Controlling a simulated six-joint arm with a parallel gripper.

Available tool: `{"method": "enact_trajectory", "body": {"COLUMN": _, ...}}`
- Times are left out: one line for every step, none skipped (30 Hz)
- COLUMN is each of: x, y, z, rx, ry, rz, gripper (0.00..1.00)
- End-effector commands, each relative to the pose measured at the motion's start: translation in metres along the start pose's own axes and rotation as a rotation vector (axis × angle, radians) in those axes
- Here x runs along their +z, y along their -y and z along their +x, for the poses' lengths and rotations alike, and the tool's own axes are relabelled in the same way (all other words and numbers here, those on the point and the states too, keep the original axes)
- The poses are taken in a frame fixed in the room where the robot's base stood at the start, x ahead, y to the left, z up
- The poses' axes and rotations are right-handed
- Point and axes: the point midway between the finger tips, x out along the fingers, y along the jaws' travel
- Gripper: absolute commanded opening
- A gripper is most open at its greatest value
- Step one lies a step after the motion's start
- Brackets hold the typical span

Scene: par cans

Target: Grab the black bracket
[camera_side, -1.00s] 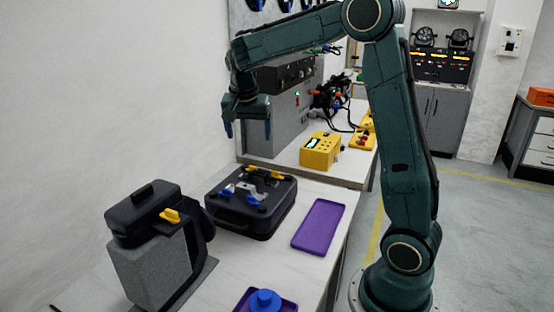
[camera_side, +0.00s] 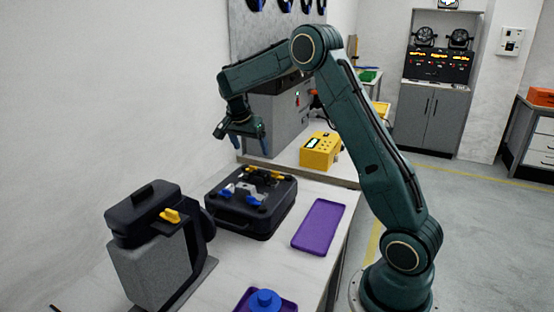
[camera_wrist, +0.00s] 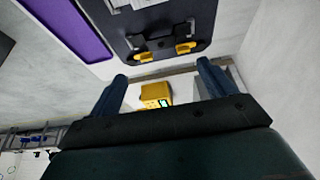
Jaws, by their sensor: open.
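A black case (camera_side: 232,221) lies on the bench, with blue, grey and yellow pieces on top. A dark shape (camera_wrist: 160,44) between two yellow pieces shows on it in the wrist view; I cannot tell whether this is the black bracket. A black upright frame (camera_side: 196,240) holds a grey block at the left, and I cannot tell if that is the bracket either. My gripper (camera_side: 242,142) is open and empty, above and behind the case in the side view. Its two fingers (camera_wrist: 162,72) are spread in the wrist view, apart from the case.
An empty purple tray (camera_side: 319,226) lies right of the case. Another purple tray (camera_side: 287,305) holds a blue piece (camera_side: 264,299) in front. A yellow meter (camera_side: 320,150) and a grey cabinet (camera_side: 270,122) stand behind. The wall is close at the left.

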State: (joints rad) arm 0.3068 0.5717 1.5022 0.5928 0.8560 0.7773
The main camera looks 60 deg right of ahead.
Motion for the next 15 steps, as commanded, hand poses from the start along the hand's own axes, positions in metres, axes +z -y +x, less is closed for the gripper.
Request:
{"method": "enact_trajectory", "body": {"x": 0.0, "y": -0.001, "z": 0.007, "rx": 0.003, "ry": 0.0, "rz": 0.001, "gripper": 0.82}}
{"method": "enact_trajectory", "body": {"x": -0.001, "y": -0.001, "z": 0.011, "rx": 0.003, "ry": 0.0, "rz": 0.002, "gripper": 0.82}}
{"method": "enact_trajectory", "body": {"x": 0.0, "y": -0.001, "z": 0.017, "rx": 0.003, "ry": 0.002, "rz": 0.002, "gripper": 0.82}}
{"method": "enact_trajectory", "body": {"x": 0.0, "y": -0.001, "z": 0.022, "rx": 0.003, "ry": 0.001, "rz": 0.001, "gripper": 0.82}}
{"method": "enact_trajectory", "body": {"x": 0.0, "y": -0.001, "z": 0.026, "rx": 0.003, "ry": 0.001, "rz": 0.001, "gripper": 0.82}}
{"method": "enact_trajectory", "body": {"x": 0.0, "y": -0.001, "z": 0.032, "rx": 0.004, "ry": 0.001, "rz": 0.001, "gripper": 0.82}}
{"method": "enact_trajectory", "body": {"x": 0.0, "y": -0.001, "z": 0.037, "rx": 0.003, "ry": 0.001, "rz": 0.001, "gripper": 0.82}}
{"method": "enact_trajectory", "body": {"x": 0.0, "y": -0.001, "z": 0.042, "rx": 0.003, "ry": 0.001, "rz": 0.001, "gripper": 0.82}}
{"method": "enact_trajectory", "body": {"x": 0.0, "y": -0.001, "z": 0.048, "rx": 0.003, "ry": 0.002, "rz": 0.002, "gripper": 0.82}}
{"method": "enact_trajectory", "body": {"x": 0.0, "y": -0.001, "z": 0.051, "rx": 0.003, "ry": 0.001, "rz": 0.002, "gripper": 0.82}}
{"method": "enact_trajectory", "body": {"x": -0.001, "y": -0.001, "z": 0.055, "rx": 0.002, "ry": 0.0, "rz": 0.002, "gripper": 0.82}}
{"method": "enact_trajectory", "body": {"x": 0.0, "y": -0.001, "z": 0.059, "rx": 0.002, "ry": 0.001, "rz": 0.001, "gripper": 0.82}}
{"method": "enact_trajectory", "body": {"x": 0.0, "y": 0.0, "z": 0.062, "rx": 0.002, "ry": 0.001, "rz": 0.0, "gripper": 0.82}}
{"method": "enact_trajectory", "body": {"x": 0.0, "y": 0.0, "z": 0.065, "rx": 0.001, "ry": 0.001, "rz": 0.0, "gripper": 0.82}}
{"method": "enact_trajectory", "body": {"x": 0.0, "y": 0.0, "z": 0.067, "rx": 0.0, "ry": 0.001, "rz": 0.0, "gripper": 0.82}}
